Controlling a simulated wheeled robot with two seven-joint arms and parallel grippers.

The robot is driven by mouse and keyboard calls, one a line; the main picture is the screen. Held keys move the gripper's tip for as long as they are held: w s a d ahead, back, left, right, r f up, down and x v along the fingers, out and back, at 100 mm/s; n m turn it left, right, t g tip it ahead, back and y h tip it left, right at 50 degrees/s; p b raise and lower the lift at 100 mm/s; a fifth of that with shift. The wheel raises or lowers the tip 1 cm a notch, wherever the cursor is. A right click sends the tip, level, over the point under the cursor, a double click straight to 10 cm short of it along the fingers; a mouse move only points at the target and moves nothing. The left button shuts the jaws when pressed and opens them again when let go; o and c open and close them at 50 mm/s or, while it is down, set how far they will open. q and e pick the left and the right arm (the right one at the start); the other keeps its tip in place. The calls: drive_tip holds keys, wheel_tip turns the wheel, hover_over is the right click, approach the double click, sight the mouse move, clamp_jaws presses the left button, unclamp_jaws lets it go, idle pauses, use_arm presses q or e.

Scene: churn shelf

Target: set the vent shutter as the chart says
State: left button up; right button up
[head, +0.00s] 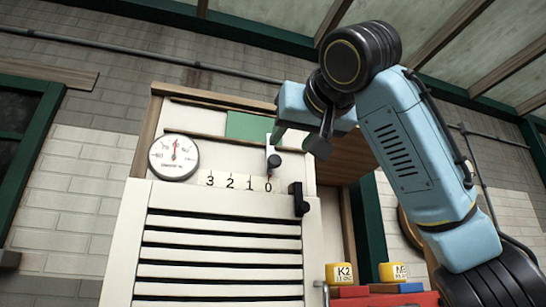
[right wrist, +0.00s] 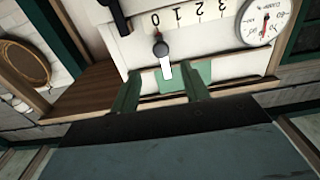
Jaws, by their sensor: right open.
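The vent shutter (head: 220,254) is a white panel with several dark horizontal slots. Above it runs a number scale (head: 238,182) marked 3, 2, 1, 0. A white lever (head: 271,150) with a black knob (head: 274,161) stands at the 0 end; it also shows in the right wrist view (right wrist: 166,70). A black handle (head: 299,199) sits at the right of the scale. My right gripper (head: 296,137) is open in front of the panel, near the lever. In the wrist view its two green fingers (right wrist: 163,92) are apart, with the lever ahead between them. My left gripper is out of view.
A round gauge (head: 174,157) with a red needle pointing up is left of the scale. A green plate (head: 248,126) lies above it. A round wooden frame (right wrist: 24,64) hangs to the side.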

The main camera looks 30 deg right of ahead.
sight(275, 161)
drive_tip(key=p+x, duration=0.1)
drive_tip(key=x, duration=0.3)
drive_tip(key=shift+w+d, duration=0.1)
drive_tip(key=shift+w, duration=0.25)
drive_tip(key=p+x, duration=0.2)
drive_tip(key=x, duration=0.3)
drive_tip(key=shift+w+f, duration=0.1)
drive_tip(key=shift+w, duration=0.3)
drive_tip(key=shift+s, duration=0.1)
drive_tip(key=shift+c, duration=0.4)
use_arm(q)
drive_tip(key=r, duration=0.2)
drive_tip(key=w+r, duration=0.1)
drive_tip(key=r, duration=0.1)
use_arm(e)
clamp_jaws()
